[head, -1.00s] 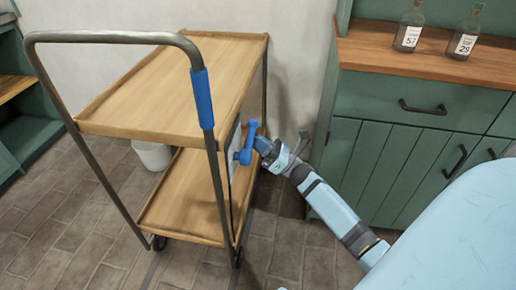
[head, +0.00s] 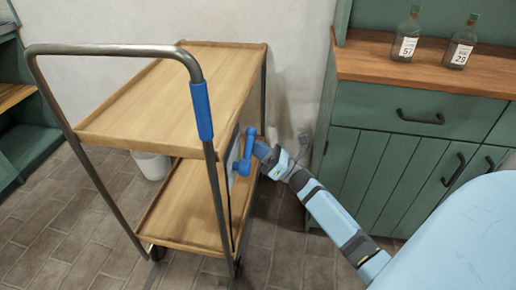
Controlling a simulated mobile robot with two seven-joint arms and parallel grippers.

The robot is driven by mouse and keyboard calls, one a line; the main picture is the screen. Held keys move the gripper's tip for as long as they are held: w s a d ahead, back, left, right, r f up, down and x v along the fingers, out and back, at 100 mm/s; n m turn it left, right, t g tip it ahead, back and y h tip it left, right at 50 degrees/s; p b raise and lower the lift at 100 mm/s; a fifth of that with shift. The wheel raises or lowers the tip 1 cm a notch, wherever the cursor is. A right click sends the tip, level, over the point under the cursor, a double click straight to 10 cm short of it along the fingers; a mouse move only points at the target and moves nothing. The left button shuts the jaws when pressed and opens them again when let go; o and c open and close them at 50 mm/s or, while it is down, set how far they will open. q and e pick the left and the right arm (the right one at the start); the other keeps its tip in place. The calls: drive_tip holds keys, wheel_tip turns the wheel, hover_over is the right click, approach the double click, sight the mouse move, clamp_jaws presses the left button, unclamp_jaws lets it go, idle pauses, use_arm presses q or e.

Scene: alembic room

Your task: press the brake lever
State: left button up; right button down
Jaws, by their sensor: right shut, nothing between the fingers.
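The wooden cart (head: 185,95) has two shelves and a dark metal push handle. A blue lever (head: 246,160) sits on a pale plate on the cart's right side, between the shelves, and looks like the brake lever; its upper end points up. My right gripper (head: 262,150) is shut and empty, with its tip right beside the lever on the right. I cannot tell whether they touch. My left gripper is not in view.
A blue grip (head: 202,110) wraps the handle's right post. A green cabinet (head: 400,170) with a wooden top stands to the right, with two bottles (head: 406,38) on it. A white bin (head: 152,166) stands behind the cart. Tiled floor is clear in front.

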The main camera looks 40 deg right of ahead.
use_arm(q)
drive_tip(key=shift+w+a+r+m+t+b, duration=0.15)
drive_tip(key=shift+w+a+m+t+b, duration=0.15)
drive_tip(key=shift+b, duration=0.25)
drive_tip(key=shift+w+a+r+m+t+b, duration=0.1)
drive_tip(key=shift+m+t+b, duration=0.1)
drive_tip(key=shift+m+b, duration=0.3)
use_arm(e)
drive_tip(key=s+d+f, duration=0.3)
drive_tip(key=d+f, duration=0.5)
drive_tip(key=d, duration=0.1)
drive_tip(key=shift+s+d, duration=0.25)
drive_tip(key=shift+s, duration=0.15)
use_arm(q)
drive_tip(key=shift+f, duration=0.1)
use_arm(e)
drive_tip(key=shift+f, duration=0.1)
